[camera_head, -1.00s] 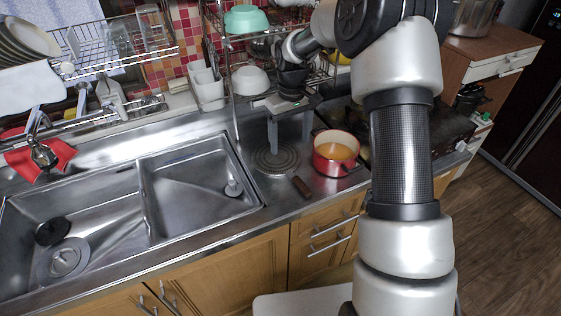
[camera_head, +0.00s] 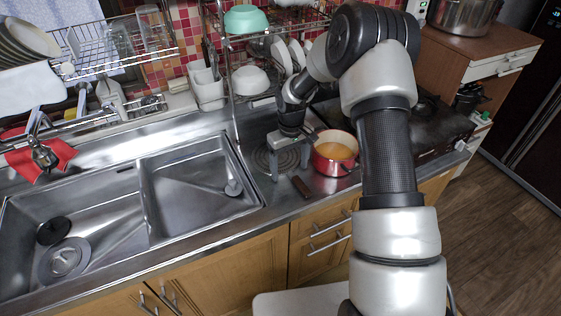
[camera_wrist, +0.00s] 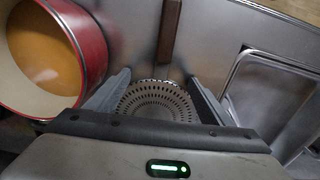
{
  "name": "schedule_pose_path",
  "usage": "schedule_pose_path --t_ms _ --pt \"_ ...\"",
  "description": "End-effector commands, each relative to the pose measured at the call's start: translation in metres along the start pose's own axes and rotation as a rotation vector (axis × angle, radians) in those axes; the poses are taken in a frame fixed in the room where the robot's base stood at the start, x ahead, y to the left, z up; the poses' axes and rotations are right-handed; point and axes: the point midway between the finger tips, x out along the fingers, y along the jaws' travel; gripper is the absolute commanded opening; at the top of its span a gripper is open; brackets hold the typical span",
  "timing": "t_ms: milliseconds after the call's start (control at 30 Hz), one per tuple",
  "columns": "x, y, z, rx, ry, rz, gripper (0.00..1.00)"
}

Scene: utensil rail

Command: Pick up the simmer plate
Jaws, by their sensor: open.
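The simmer plate (camera_head: 262,160) is a round, perforated metal disc lying flat on the steel counter, right of the sink. A brown handle-like bar (camera_head: 301,187) lies just in front of it; I cannot make out the joint between them. My gripper (camera_head: 291,160) points down, low over the plate, open and empty. In the wrist view the plate (camera_wrist: 158,98) shows between the two open fingers (camera_wrist: 156,82), its near part hidden by the gripper body. The brown bar (camera_wrist: 168,30) shows beyond it. I cannot tell whether the fingers touch the plate.
A red pot (camera_head: 335,158) with orange liquid stands close to the right of my gripper; in the wrist view the pot (camera_wrist: 92,45) is beside the left finger. The sink (camera_head: 190,185) is to the left. A dish rack (camera_head: 232,100) with bowls stands behind.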

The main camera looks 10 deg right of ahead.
Motion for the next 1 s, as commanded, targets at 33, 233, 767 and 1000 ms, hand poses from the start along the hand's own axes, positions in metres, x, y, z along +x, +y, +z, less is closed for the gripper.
schedule_pose_path --t_ms 33,233,767,1000 --pt "0.0 0.0 0.0 0.0 0.0 0.0 0.74" --pt "-0.001 0.0 0.0 0.0 0.0 0.0 0.49" --pt "-0.001 0.0 -0.001 0.0 0.002 0.001 0.0" --pt "-0.025 0.001 -0.002 0.001 0.005 0.003 0.0"
